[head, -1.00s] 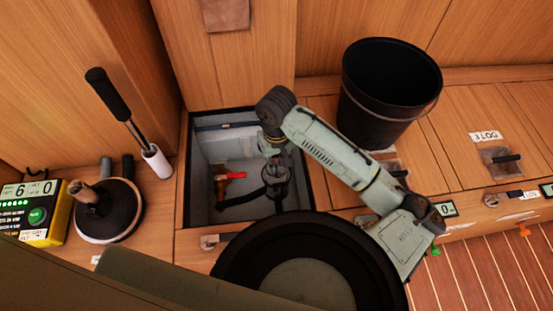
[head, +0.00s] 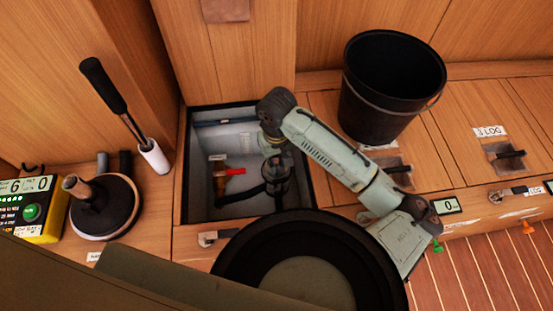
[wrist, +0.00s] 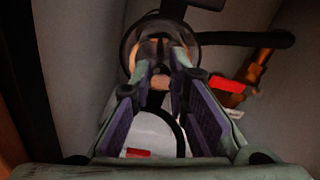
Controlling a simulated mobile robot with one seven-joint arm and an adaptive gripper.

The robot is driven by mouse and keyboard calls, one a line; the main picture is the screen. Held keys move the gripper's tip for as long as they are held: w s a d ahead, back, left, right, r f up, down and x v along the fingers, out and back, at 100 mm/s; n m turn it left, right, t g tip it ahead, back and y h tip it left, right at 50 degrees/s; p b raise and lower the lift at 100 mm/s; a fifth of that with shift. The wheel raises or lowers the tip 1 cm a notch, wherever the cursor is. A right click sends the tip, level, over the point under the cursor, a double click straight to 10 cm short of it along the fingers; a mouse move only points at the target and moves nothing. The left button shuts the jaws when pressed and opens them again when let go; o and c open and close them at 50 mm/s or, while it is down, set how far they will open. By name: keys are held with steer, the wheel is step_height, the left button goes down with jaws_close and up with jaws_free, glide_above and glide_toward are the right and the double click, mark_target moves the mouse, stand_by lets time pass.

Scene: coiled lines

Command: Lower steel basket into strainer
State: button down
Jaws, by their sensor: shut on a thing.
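My gripper (head: 273,152) reaches down into the open locker in the head view. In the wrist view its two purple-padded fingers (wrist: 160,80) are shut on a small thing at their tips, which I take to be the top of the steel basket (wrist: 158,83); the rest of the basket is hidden. The strainer (head: 276,181) stands in the locker directly below the gripper, with a black hose at its side. Its round rim (wrist: 130,48) surrounds the fingertips in the wrist view. I cannot tell how deep the basket sits.
A red-handled valve (head: 234,172) is left of the strainer. A black bucket (head: 385,95) stands on the right, and a winch (head: 105,207) and yellow meter (head: 42,219) on the left.

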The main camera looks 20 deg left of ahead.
steer(key=shift+f+b, duration=0.45)
steer(key=shift+f, duration=0.25)
steer(key=shift+r+p, duration=0.5)
steer(key=shift+p, duration=0.45)
stand_by(0.8)
steer(key=shift+f+b, duration=0.3)
steer(key=shift+f, duration=0.2)
steer(key=shift+r+p, duration=0.5)
steer(key=shift+p, duration=0.35)
stand_by(1.3)
steer(key=shift+f+b, duration=0.3)
steer(key=shift+f, duration=0.15)
stand_by(0.4)
steer(key=c, duration=1.5)
jaws_free()
steer(key=shift+o, duration=0.4)
